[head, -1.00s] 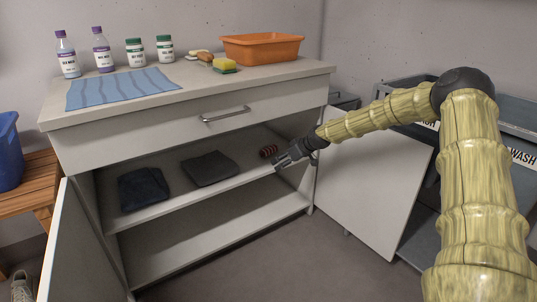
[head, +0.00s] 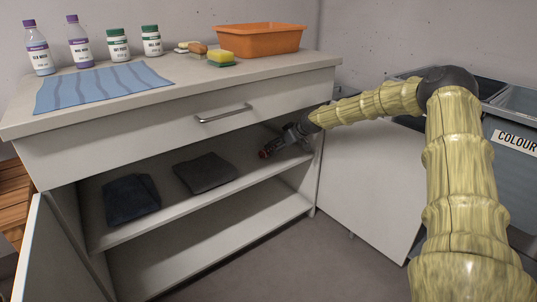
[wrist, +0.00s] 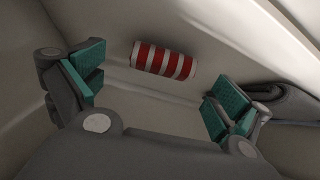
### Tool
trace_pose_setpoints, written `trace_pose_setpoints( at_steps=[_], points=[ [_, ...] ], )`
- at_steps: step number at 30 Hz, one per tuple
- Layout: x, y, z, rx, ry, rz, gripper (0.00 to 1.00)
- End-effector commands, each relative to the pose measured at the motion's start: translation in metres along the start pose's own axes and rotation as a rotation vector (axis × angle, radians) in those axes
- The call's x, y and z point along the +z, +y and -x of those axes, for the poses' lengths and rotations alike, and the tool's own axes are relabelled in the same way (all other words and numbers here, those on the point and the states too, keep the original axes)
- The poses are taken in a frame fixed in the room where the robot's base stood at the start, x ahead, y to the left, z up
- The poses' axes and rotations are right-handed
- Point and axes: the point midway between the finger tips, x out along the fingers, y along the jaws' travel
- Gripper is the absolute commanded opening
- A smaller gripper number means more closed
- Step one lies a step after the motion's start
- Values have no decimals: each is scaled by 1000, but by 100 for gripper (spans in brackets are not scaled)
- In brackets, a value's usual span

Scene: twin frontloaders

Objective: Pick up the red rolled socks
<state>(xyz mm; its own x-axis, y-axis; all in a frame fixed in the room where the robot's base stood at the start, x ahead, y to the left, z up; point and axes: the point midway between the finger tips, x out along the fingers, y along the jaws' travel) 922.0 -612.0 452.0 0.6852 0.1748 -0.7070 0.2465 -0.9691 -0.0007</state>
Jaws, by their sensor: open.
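The red rolled socks (wrist: 163,60), a roll with red and white stripes, lie on the cupboard's upper shelf. In the wrist view they are ahead of my gripper (wrist: 152,95), between the lines of its two spread fingers and apart from both green pads. My gripper is open and empty. In the head view my gripper (head: 280,146) reaches into the right end of the open cupboard. A small red patch of the socks (head: 264,154) shows at its tip; the rest is hidden there.
Two dark folded cloths, one grey (head: 205,173) and one navy (head: 131,199), lie left on the same shelf. The drawer front (head: 180,135) is above, and an open door (head: 372,180) is to the right. The lower shelf (head: 220,240) is empty.

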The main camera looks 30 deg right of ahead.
Motion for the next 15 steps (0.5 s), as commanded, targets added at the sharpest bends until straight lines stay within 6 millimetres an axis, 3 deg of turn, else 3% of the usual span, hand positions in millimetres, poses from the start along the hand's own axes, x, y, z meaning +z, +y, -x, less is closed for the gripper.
trace_pose_setpoints(
  at_steps=[15],
  points=[
    [-1, -6, -50, -3, -1, 2, 100]
  ],
)
